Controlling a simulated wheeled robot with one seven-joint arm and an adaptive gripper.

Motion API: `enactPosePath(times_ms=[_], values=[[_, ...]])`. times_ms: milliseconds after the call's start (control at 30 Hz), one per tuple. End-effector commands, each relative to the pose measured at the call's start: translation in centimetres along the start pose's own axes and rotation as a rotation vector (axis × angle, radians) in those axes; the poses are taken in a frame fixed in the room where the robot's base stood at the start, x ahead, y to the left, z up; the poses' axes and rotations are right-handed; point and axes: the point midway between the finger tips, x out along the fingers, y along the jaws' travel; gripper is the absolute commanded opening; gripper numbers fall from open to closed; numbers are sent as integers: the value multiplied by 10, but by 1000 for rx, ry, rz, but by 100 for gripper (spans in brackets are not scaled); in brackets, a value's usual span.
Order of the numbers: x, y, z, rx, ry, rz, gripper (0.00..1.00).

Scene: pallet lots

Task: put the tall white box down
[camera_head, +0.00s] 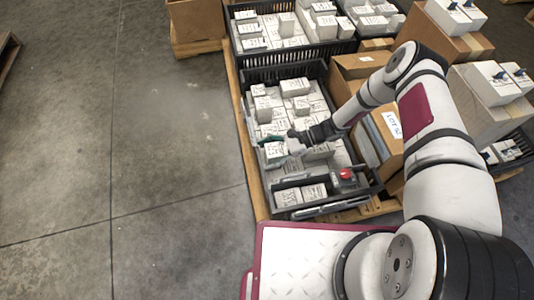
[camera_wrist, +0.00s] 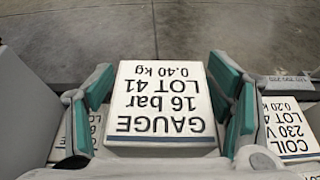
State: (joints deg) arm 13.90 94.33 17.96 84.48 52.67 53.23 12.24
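The tall white box (camera_wrist: 160,100) has a label reading GAUGE, 16 bar, LOT 41, 0.40 kg, and a dark stripe along its near edge. In the wrist view it sits between the green finger pads of my gripper (camera_wrist: 165,105), one pad against each side. In the head view my gripper (camera_head: 276,151) holds the white box (camera_head: 275,149) over the left part of a black crate (camera_head: 246,120). The box's lower part is hidden, so I cannot tell whether it touches anything below.
Several white boxes fill the crate; a COIL box (camera_wrist: 290,130) shows right of my gripper. A device with a red top (camera_head: 346,175) sits at the crate's near right. Brown cartons (camera_head: 355,66) stand right of the crate. The concrete floor (camera_head: 170,130) at left is clear.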

Motion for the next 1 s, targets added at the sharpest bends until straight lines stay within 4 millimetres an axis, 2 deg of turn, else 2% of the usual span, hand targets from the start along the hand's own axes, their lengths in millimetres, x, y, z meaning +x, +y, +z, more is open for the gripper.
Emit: enactPosePath(times_ms=[400, 800, 1000], values=[[-3, 0, 3, 0, 0, -1, 80], [-63, 0, 3, 0, 0, -1, 80], [-76, -1, 2, 1, 0, -1, 80]])
